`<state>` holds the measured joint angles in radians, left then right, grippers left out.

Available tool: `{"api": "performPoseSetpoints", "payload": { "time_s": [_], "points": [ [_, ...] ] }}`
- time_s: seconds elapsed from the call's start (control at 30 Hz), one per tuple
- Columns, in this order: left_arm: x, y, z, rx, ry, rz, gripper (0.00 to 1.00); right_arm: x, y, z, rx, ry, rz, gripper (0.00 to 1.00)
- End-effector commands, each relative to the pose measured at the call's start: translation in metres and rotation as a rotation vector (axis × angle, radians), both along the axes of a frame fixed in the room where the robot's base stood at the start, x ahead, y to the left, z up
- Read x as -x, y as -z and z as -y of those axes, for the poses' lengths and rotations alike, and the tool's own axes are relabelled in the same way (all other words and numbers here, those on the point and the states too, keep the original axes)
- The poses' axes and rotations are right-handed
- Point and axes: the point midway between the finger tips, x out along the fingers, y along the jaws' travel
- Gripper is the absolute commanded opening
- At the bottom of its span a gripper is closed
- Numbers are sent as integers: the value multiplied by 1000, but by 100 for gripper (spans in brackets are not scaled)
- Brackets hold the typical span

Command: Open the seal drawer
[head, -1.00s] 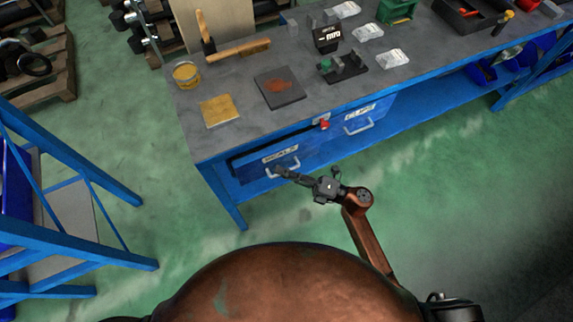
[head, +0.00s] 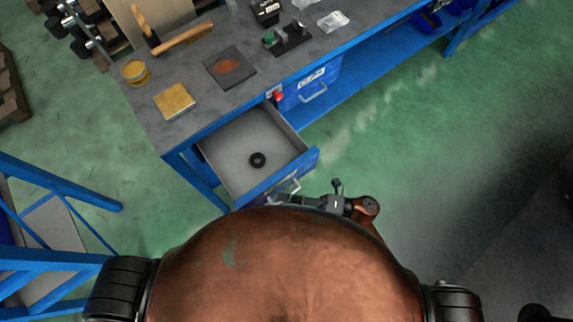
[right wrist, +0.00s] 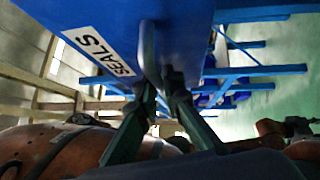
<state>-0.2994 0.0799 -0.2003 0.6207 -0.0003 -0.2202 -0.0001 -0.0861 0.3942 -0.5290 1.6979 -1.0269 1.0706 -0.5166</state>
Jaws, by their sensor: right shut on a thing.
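The seal drawer (head: 252,150) is pulled well out from the left part of the blue workbench. Its grey inside shows a small black ring (head: 257,160) on the floor of the drawer. In the right wrist view the blue drawer front carries a label reading SEALS (right wrist: 98,52) beside a metal handle (right wrist: 149,50). My right gripper (right wrist: 158,80) is shut on the handle, with its fingers at the handle's lower part. In the head view my right gripper (head: 291,197) is at the drawer front, partly hidden by my body. My left gripper is not in view.
The grey benchtop (head: 190,115) carries a yellow tin (head: 135,72), a brush, a dark plate (head: 230,67) and a yellow square (head: 174,101). A second drawer (head: 312,84) is shut. A blue frame (head: 50,225) stands at left; green floor is clear at right.

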Motion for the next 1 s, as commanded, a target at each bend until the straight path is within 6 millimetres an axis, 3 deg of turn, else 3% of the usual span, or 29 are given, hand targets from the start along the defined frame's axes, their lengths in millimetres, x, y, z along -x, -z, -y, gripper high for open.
{"api": "performPoseSetpoints", "payload": {
  "time_s": [0.47,0.5,0.6,0.87,1.0],
  "points": [
    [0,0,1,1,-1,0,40,5,2,2,3,-10,-1,0],
    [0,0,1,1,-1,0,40,5,2,2,3,-9,-1,8],
    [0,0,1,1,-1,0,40,5,1,2,3,-9,-1,15],
    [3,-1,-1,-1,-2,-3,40,5,1,2,1,-9,-1,15],
    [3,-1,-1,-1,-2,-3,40,6,3,11,4,-9,-2,15]
  ]
}}
